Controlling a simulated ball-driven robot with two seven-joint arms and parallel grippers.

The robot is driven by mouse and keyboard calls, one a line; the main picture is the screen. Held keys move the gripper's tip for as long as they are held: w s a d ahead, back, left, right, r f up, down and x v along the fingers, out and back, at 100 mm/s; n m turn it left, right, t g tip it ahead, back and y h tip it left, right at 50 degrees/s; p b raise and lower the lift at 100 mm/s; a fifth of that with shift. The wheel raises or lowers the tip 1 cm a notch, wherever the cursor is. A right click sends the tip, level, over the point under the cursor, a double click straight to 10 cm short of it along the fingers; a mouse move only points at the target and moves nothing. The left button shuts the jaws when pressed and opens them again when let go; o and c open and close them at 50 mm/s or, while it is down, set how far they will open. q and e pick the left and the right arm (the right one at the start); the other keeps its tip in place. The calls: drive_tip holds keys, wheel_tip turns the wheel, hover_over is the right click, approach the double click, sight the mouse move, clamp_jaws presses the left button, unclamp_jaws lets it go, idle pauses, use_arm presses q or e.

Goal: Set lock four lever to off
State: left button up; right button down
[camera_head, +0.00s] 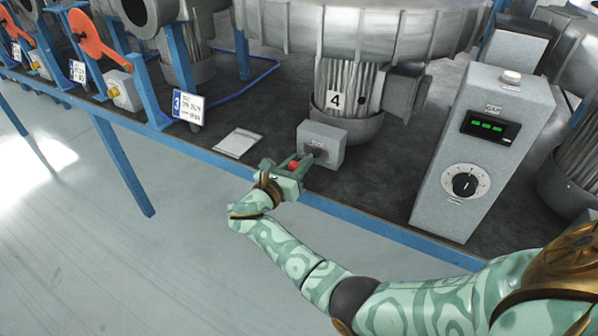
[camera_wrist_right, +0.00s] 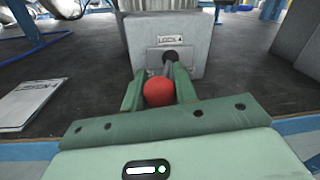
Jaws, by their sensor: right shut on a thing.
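The lock four box (camera_head: 320,143) is a small grey block at the foot of the motor (camera_head: 345,90) marked 4. It also shows in the right wrist view (camera_wrist_right: 190,50), with a label plate and a dark round pivot on its front. Its lever ends in a red ball knob (camera_head: 294,166), which shows larger in the right wrist view (camera_wrist_right: 158,91). My right gripper (camera_head: 298,162) is in front of the box, with its green fingers on both sides of the lever, shut on it around the knob. The lever's shaft is partly hidden by the fingers. My left gripper is out of view.
A grey control box (camera_head: 485,150) with a green display and a black dial stands to the right. A white sheet (camera_head: 238,142) lies on the dark bench top to the left. The blue bench edge (camera_head: 360,216) runs below my right gripper.

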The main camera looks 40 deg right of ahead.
drive_tip(key=shift+w+f+m+g+h+b, duration=0.15)
drive_tip(key=shift+w+m+g+h+b, duration=0.25)
drive_tip(key=shift+m+g+b, duration=0.45)
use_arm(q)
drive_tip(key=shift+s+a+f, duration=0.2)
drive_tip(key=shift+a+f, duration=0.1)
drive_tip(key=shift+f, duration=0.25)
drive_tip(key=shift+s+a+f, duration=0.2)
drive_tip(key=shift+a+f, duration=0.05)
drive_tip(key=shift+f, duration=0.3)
use_arm(e)
drive_tip(key=shift+w+g, duration=0.1)
drive_tip(key=shift+g, duration=0.35)
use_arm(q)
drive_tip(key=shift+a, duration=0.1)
use_arm(e)
drive_tip(key=shift+r, duration=0.2)
drive_tip(key=c, duration=1.1)
unclamp_jaws()
drive_tip(key=shift+w, duration=0.1)
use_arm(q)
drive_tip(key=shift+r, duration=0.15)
